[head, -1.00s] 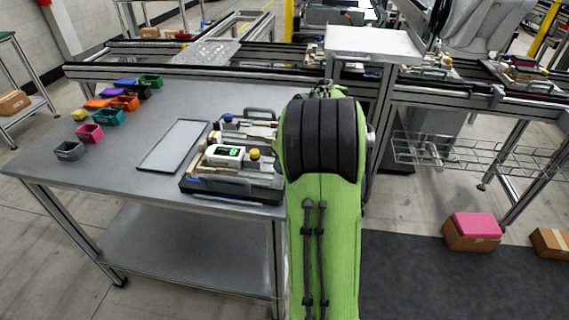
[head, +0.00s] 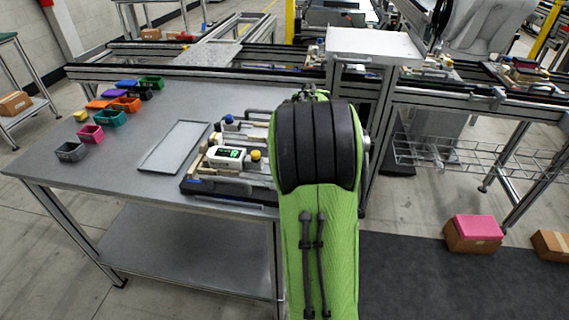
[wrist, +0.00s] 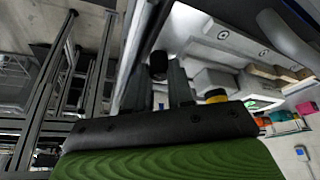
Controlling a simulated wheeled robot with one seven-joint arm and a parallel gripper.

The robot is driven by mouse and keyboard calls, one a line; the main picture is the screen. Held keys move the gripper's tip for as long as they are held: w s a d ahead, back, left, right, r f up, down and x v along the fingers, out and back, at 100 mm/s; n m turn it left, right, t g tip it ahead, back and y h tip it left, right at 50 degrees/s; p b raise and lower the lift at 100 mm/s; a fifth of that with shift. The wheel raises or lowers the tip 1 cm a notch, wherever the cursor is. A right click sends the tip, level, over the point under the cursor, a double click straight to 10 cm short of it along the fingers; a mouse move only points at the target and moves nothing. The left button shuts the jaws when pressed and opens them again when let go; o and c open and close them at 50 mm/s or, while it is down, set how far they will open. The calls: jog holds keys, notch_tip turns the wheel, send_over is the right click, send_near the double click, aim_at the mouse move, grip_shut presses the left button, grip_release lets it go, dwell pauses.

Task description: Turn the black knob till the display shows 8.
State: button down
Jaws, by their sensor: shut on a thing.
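The black knob (wrist: 158,65) shows in the wrist view at the tips of my gripper (wrist: 160,78). The two dark fingers are shut on it from either side. My arm hides the knob and the gripper in the head view. The white display unit (head: 228,155) sits on the fixture, left of my arm. Its dark screen has green marks, too small to read surely. The unit also shows in the wrist view (wrist: 262,106), its reading not legible.
The pallet fixture (head: 212,187) lies at the table's right end, with a yellow cap (head: 256,155) beside the display. An empty grey tray (head: 174,147) lies left of it. Several coloured bins (head: 110,118) stand farther left. A raised shelf (head: 372,44) stands behind my arm.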

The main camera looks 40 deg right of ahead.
jog(key=c, duration=1)
grip_release()
jog(key=shift+a, duration=0.1)
